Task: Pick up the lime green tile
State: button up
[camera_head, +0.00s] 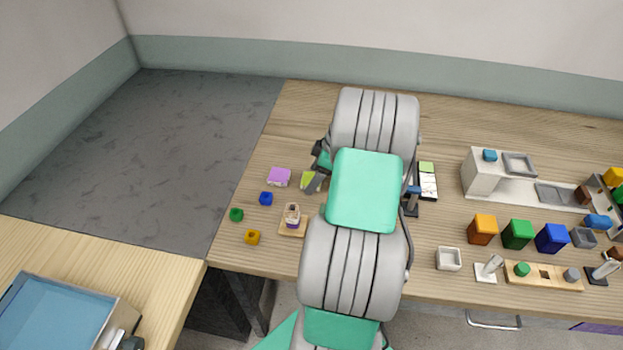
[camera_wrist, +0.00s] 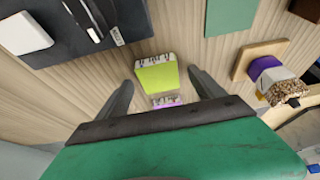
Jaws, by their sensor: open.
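The lime green tile (camera_wrist: 156,78) lies flat on the wooden table in the wrist view, with a white notched edge on its far side. It lies between the two fingers of my open gripper (camera_wrist: 160,80), and I cannot tell how high the fingers are above the table. In the head view the lime green tile (camera_head: 307,179) is partly hidden by a grey finger of my gripper (camera_head: 314,184). A purple tile (camera_head: 279,177) lies just left of it; it also shows in the wrist view (camera_wrist: 166,102), partly hidden by my gripper's body.
Blue (camera_head: 266,198), green (camera_head: 236,214) and yellow (camera_head: 253,237) small pieces lie at left. A wooden stand (camera_head: 290,229) holds a purple-banded item near my gripper. A board with another lime piece (camera_head: 427,167) is right of my arm. Several coloured bins stand farther right.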

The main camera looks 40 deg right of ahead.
jog(key=shift+w+f, duration=0.1)
jog(key=shift+f, duration=0.15)
jog(key=c, duration=1.6)
jog(key=shift+r, duration=0.1)
